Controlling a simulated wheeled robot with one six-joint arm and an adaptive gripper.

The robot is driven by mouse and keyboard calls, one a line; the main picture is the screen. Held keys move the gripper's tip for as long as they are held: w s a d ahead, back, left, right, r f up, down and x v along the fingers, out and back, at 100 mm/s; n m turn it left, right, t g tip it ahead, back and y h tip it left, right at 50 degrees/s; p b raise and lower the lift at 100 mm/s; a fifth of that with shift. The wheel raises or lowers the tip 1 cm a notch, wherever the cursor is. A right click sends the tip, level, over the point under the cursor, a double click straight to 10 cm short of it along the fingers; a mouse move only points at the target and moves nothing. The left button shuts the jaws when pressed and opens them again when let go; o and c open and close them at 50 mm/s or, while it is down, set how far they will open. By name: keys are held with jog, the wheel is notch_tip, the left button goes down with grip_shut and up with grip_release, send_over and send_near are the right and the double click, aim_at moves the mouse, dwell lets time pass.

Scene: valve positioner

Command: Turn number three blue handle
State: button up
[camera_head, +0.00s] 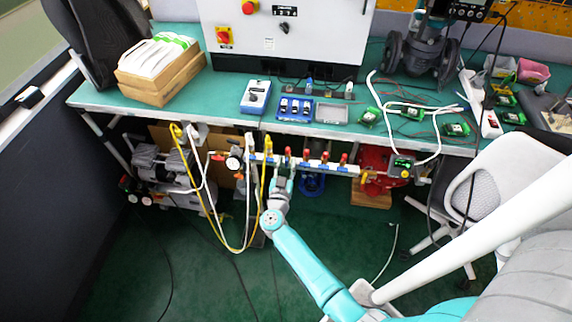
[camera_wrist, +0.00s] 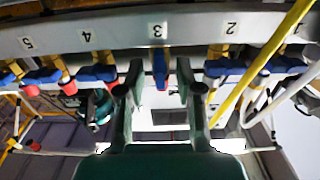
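The number three blue handle (camera_wrist: 160,68) sits under the label "3" on the light grey manifold (camera_wrist: 195,33) in the wrist view. It points straight out from the manifold, across its length, unlike its neighbours. My gripper (camera_wrist: 160,80) is open, with one dark green finger on each side of the handle. Gaps show between both fingers and the handle. In the head view my gripper (camera_head: 283,178) is at the manifold (camera_head: 318,163) below the bench edge, and it hides part of the valve row, so the blue handle cannot be made out there.
Number four blue handle (camera_wrist: 97,73) and number two blue handle (camera_wrist: 226,67) lie close outside the fingers. A yellow hose (camera_wrist: 262,62) and white hoses pass on the right. The green bench (camera_head: 205,108) overhangs the manifold. A white chair (camera_head: 500,185) stands at right.

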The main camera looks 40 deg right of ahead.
jog(key=v, duration=1.2)
jog(key=shift+s, duration=0.1)
jog(key=s+a+r+n+t+y, duration=0.1)
jog(key=s+a+r+n+y, duration=0.2)
jog(key=s+r, duration=0.3)
jog(key=s+a+r+n+t+y, duration=0.1)
jog(key=s+a+r+n+y, duration=0.3)
jog(key=s, duration=1.2)
jog(key=s+a+r+n+t+y, duration=0.1)
jog(key=s+a+r+n+y, duration=0.2)
jog(key=s+a+r+y, duration=0.3)
jog(key=s+r+y, duration=0.1)
jog(key=s, duration=0.4)
jog(key=shift+r+n+t, duration=0.3)
jog(key=shift+t, duration=0.1)
